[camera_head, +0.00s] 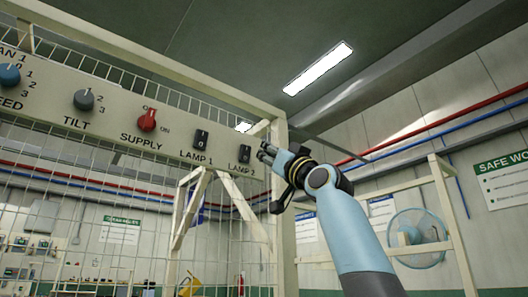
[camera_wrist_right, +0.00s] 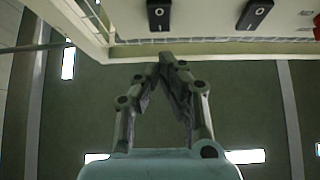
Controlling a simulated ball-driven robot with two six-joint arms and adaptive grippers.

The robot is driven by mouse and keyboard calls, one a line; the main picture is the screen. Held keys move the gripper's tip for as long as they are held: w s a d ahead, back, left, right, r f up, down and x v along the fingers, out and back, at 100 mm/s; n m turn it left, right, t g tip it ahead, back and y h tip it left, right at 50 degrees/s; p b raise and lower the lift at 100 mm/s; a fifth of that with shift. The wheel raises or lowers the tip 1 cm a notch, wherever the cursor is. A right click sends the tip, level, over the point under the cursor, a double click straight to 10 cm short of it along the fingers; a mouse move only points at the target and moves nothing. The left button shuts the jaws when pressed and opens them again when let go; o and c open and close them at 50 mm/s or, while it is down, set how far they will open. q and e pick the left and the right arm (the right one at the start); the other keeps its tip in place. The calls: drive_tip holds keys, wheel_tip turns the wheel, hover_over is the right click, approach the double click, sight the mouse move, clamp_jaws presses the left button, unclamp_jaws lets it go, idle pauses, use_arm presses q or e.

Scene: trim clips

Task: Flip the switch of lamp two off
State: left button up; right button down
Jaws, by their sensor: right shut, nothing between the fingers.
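The lamp 2 switch (camera_head: 245,153) is a black rocker near the right end of the beige panel (camera_head: 120,115), above its "LAMP 2" label. In the right wrist view the same switch (camera_wrist_right: 159,14) is at the top, just beyond my fingertips, with a pale round mark on it. Which way it is tipped I cannot tell. My right gripper (camera_head: 264,153) is just right of the switch in the head view; in the right wrist view its fingers (camera_wrist_right: 167,60) are shut together and empty, apart from the switch. My left gripper is not in view.
The lamp 1 switch (camera_head: 201,139) is left of lamp 2, then the red supply knob (camera_head: 147,119) and the grey tilt knob (camera_head: 84,100). A cream frame post (camera_head: 283,210) stands under the panel's right end, with wire mesh below the panel. A fan (camera_head: 417,238) stands at right.

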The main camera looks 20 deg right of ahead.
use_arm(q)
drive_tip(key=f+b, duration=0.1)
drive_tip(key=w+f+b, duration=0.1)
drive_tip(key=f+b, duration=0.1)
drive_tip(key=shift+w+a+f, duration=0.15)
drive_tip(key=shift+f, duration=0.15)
use_arm(e)
wheel_tip(320, 180, down, 7)
drive_tip(key=s+d, duration=0.1)
drive_tip(key=s, duration=0.2)
drive_tip(key=shift+f, duration=0.2)
drive_tip(key=shift+w+d, duration=0.1)
drive_tip(key=shift+w, duration=0.05)
